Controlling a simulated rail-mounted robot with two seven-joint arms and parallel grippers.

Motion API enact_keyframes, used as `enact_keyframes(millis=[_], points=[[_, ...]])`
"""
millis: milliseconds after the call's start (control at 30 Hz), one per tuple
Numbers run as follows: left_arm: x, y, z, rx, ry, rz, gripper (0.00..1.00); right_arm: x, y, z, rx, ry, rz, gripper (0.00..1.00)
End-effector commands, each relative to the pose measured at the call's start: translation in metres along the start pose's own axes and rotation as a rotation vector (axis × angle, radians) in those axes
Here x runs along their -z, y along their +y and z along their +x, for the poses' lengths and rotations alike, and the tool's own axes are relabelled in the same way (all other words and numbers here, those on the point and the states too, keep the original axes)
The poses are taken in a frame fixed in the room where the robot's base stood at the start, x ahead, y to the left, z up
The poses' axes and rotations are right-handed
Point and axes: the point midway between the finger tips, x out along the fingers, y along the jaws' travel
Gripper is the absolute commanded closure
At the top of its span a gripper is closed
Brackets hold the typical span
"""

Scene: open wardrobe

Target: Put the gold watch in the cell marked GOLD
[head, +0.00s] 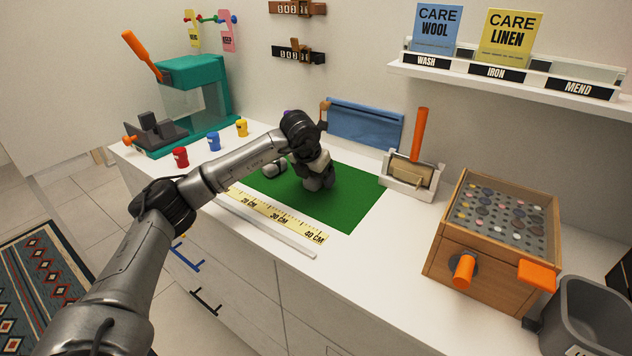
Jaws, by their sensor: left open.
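My left arm reaches in from the left, and my left gripper (318,184) is low over the green mat (352,203), pointing down. Its fingers are dark and small here, and I cannot see anything held between them. A small pale, rounded piece (274,168) shows at the mat's left part beside my wrist; I cannot tell what it is. I cannot make out a gold watch or a cell marked GOLD in this view. My wrist hides part of the mat. My right gripper is out of view.
A yellow ruler (278,215) lies along the mat's front edge. A white holder with an orange-handled tool (411,172) stands right of the mat. A wooden box with buttons (503,222) and a grey bin (590,312) are at right. Small coloured cups (213,141) and a teal machine (195,92) are at left.

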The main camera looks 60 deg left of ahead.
Motion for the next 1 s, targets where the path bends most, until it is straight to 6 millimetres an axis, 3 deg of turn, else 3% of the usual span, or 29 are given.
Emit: enact_keyframes(millis=[67, 667, 1000], points=[[-0.0002, 0.0001, -0.0007, 0.0, 0.0, 0.0, 0.23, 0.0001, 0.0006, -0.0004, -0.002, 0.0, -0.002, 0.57], [-0.0002, 0.0001, -0.001, 0.0, -0.001, 0.0, 0.8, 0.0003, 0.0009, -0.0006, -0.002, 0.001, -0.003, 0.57], [-0.0037, 0.0001, -0.009, 0.0, -0.002, -0.001, 0.8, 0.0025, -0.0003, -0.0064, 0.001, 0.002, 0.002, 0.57]])
